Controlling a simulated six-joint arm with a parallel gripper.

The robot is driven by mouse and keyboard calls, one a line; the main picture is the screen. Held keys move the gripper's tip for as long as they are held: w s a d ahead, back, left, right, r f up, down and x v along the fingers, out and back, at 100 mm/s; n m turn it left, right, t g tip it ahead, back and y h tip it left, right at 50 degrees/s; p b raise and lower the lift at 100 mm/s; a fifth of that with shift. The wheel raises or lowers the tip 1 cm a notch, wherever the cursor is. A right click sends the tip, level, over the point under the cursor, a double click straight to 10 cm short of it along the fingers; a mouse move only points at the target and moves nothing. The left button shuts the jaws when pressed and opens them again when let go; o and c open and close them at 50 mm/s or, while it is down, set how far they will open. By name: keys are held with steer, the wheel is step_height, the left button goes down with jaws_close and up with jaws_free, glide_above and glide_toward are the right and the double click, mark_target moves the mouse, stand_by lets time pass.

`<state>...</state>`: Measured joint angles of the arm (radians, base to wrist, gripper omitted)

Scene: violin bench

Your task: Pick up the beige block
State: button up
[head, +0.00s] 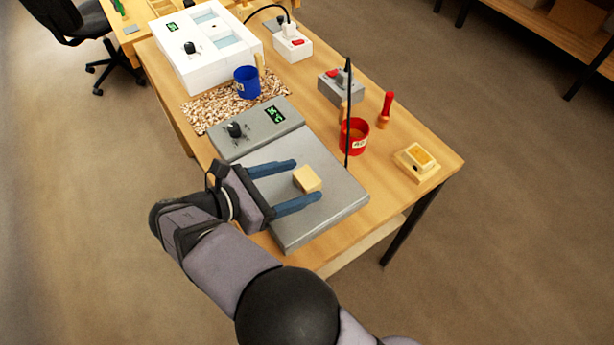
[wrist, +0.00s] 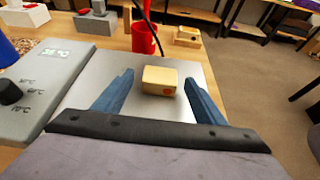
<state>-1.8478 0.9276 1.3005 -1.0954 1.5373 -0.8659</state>
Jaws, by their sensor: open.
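The beige block (head: 307,179) sits on the bare grey metal plate (head: 318,217) of the hotplate. My gripper (head: 306,182) is open, with its two blue fingers reaching over the plate. In the head view, the block appears near the fingertips, between the two fingers. In the wrist view, the block (wrist: 159,80) lies ahead, centred between the fingers of my gripper (wrist: 157,75). A small round reddish mark shows on its near face. I cannot tell whether either finger touches it.
A thin black rod (head: 348,115) stands by the plate's far edge, near a red cup (head: 354,137). The grey control panel (head: 256,128) with a knob lies left of the plate.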

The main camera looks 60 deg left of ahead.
mark_target(303, 179)
steer(key=shift+x, duration=1.05)
steer(key=c, duration=1.1)
steer(key=shift+r, duration=0.1)
step_height(303, 179, up, 10)
steer(key=shift+f, duration=0.1)
